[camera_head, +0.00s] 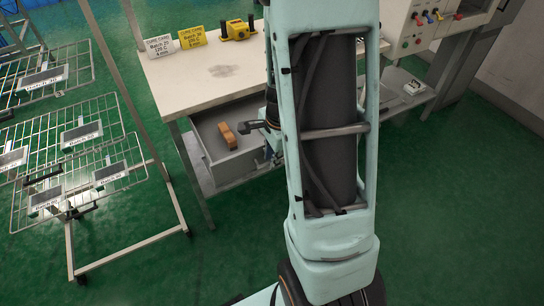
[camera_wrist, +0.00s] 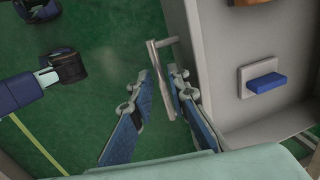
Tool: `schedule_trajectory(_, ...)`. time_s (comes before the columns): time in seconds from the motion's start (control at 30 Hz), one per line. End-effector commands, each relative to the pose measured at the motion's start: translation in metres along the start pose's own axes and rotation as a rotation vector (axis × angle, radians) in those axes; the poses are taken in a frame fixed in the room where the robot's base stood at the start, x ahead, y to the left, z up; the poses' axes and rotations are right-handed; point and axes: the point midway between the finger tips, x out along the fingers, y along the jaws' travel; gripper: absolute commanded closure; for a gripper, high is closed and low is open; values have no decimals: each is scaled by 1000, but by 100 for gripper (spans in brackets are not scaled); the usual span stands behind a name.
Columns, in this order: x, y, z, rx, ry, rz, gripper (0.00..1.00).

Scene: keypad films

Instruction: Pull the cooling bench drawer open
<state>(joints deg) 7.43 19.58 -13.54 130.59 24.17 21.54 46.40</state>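The cooling bench (camera_head: 215,78) has a pale top. Its grey drawer (camera_head: 240,165) stands out from under the top, partly open, with its inside showing from above. In the wrist view, the drawer's front wall (camera_wrist: 187,35) carries a metal bar handle (camera_wrist: 158,75). My gripper (camera_wrist: 159,72) is open, with one finger on each side of the handle's bar. The fingers look close to the bar, but I cannot tell whether they touch it. In the head view my arm hides most of the gripper and the handle.
A brown block (camera_head: 228,135) and a blue piece on a grey plate (camera_wrist: 265,84) lie in the drawer. Batch cards (camera_head: 160,45) and a yellow-black item (camera_head: 238,29) stand on the bench. A wire rack (camera_head: 75,135) stands left. Green floor is clear in front.

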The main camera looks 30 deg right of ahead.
Motion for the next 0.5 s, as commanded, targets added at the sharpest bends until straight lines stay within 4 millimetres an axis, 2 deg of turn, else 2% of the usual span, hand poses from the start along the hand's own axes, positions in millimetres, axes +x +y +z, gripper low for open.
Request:
schedule_trajectory(0.13, -3, 0, 0, -1, 0, -1, 84)
schedule_trajectory(0.27, -15, -2, 0, -3, 1, -4, 84)
schedule_trajectory(0.5, -58, -2, 0, -3, 0, -7, 84)
